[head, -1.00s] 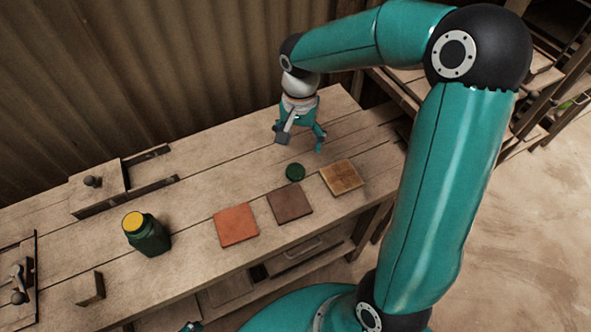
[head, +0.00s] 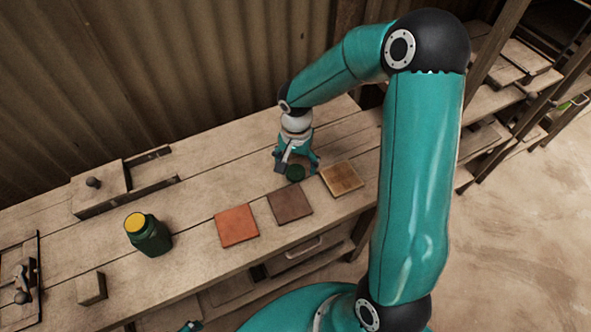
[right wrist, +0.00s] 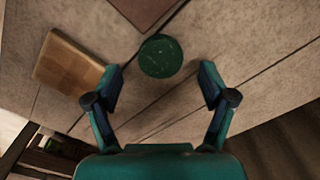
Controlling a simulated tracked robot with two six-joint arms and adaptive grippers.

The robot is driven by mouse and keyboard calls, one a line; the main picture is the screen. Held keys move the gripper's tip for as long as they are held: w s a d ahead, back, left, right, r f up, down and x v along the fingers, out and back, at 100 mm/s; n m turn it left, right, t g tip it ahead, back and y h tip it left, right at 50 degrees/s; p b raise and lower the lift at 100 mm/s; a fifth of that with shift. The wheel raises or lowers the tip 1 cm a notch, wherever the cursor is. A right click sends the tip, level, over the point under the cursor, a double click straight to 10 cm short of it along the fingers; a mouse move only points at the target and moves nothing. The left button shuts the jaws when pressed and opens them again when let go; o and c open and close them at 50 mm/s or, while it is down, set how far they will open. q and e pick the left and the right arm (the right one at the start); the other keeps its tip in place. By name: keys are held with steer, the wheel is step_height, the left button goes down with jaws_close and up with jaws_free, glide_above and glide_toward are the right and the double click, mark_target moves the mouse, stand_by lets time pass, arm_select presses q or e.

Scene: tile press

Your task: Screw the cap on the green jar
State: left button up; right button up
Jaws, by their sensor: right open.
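The dark green jar (head: 149,238) stands upright on the left part of the bench, with a yellow round top face. The green cap (head: 295,173) lies flat on the bench to the right, behind the tiles. My right gripper (head: 298,167) is open and points down just behind the cap. In the right wrist view the cap (right wrist: 160,57) lies just beyond the gap between the open fingertips (right wrist: 161,76), with nothing between the fingers. A small teal and black part at the bottom edge of the head view may be my left gripper; its jaws cannot be made out.
An orange tile (head: 237,226), a brown tile (head: 290,204) and a tan tile (head: 342,180) lie along the front of the bench (head: 215,180). A wooden fixture with a knob (head: 93,183) stands at the back left. A small wooden block (head: 91,289) is front left.

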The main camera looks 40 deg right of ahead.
mark_target(295, 172)
steer(key=shift+f, duration=1.3)
steer(key=c, duration=0.8)
steer(key=shift+c, duration=0.2)
steer(key=shift+r, duration=0.1)
step_height(295, 172, up, 20)
steer(key=shift+b, duration=0.3)
